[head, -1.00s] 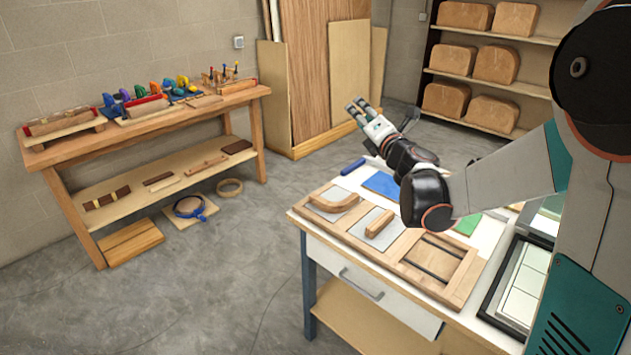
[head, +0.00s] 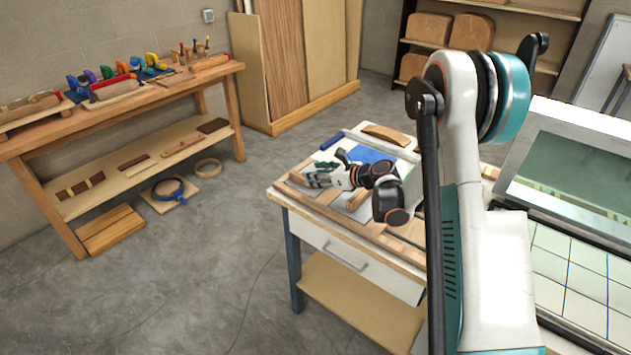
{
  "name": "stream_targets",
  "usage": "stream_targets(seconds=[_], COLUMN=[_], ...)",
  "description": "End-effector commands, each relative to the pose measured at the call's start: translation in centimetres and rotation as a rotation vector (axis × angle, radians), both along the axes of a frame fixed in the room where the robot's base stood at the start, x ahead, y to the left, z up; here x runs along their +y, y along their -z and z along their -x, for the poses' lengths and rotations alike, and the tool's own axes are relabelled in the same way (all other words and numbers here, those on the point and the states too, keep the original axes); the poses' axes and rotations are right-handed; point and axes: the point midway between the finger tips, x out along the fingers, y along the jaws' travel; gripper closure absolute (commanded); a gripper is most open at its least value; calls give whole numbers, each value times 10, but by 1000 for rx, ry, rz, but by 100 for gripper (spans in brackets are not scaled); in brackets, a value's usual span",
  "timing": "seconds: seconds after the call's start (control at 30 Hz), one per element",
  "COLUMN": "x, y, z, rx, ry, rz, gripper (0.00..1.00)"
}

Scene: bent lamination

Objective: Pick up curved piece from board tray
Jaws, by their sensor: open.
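The board tray (head: 330,215) is a wooden frame with compartments on the white-topped table. My gripper (head: 312,178) is low over its left compartment, fingers pointing left and open. A bit of the curved wooden piece (head: 297,178) shows at the fingertips in that compartment. Most of it is hidden behind my gripper, and I cannot tell whether they touch. A wooden block (head: 357,198) in the middle compartment is partly covered by my wrist. Another arched wooden piece (head: 387,134) lies at the table's back.
A blue sheet (head: 368,155) and a dark blue roll (head: 331,141) lie behind the tray. My arm hides the table's right part. A gridded panel (head: 570,270) is at the right. A workbench (head: 120,115) stands at the left, with open floor between.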

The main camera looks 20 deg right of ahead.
Motion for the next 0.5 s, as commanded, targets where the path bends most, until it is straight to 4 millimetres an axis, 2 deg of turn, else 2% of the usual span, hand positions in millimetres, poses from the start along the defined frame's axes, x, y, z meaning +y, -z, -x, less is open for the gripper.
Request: stream_targets(seconds=[0.2,0.5], x=[19,29], y=[14,21], z=[-26,-38], rx=[-1,0], ry=[0,0], rz=[1,-1], gripper=[57,57])
